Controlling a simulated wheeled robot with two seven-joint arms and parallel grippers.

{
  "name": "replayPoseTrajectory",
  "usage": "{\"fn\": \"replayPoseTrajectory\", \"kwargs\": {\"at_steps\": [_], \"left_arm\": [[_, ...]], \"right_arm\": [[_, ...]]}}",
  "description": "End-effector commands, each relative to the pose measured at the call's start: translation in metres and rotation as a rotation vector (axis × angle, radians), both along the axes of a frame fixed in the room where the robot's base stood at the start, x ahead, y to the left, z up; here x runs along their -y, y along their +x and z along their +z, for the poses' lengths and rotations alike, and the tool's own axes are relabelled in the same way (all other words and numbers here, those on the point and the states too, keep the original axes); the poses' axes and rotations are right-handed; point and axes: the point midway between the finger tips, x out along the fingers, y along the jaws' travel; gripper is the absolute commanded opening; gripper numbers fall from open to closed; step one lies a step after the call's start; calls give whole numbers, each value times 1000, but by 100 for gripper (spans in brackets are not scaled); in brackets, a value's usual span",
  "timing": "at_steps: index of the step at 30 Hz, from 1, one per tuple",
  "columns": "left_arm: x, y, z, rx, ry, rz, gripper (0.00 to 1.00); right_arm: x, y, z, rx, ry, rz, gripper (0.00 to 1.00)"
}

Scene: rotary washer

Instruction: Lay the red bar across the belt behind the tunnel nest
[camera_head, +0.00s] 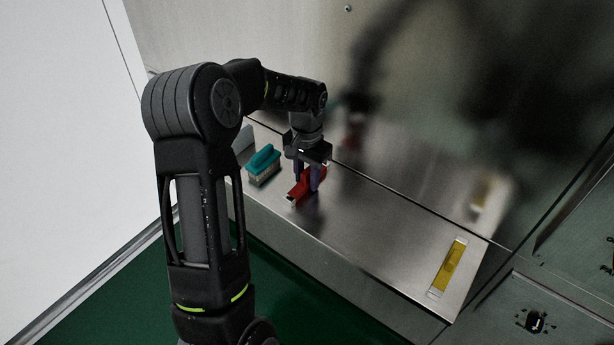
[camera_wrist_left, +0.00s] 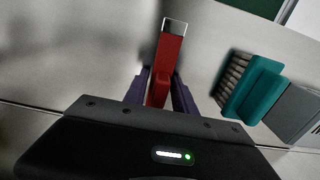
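The red bar (camera_head: 303,188) has a silver end and is at the left part of the metal ledge, near its front edge. In the left wrist view the red bar (camera_wrist_left: 168,62) points away from the wrist. My left gripper (camera_head: 306,178) points down over it, with one purple finger on each side of its raised red part. I cannot tell whether the fingers press on it, or whether it touches the ledge. My right gripper is not in view. I cannot make out a belt or a tunnel nest.
A teal brush (camera_head: 263,162) with pale bristles stands left of the red bar, close to my left gripper. A yellow bar (camera_head: 449,266) lies at the ledge's right end. The ledge (camera_head: 385,235) between is clear. A shiny metal wall (camera_head: 300,65) rises behind it.

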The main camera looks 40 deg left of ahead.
Motion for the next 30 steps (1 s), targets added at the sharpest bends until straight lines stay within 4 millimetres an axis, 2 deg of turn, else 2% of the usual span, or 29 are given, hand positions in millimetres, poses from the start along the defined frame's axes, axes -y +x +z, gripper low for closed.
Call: {"fn": "replayPoseTrajectory", "kwargs": {"at_steps": [5,17,23,30], "left_arm": [[0,0,0,0,0,0,47],[0,0,8,2,1,0,47],[0,1,39,5,2,-1,47],[0,1,89,5,1,1,47]], "right_arm": [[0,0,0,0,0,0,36],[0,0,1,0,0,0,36],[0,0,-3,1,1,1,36],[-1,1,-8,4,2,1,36]]}}
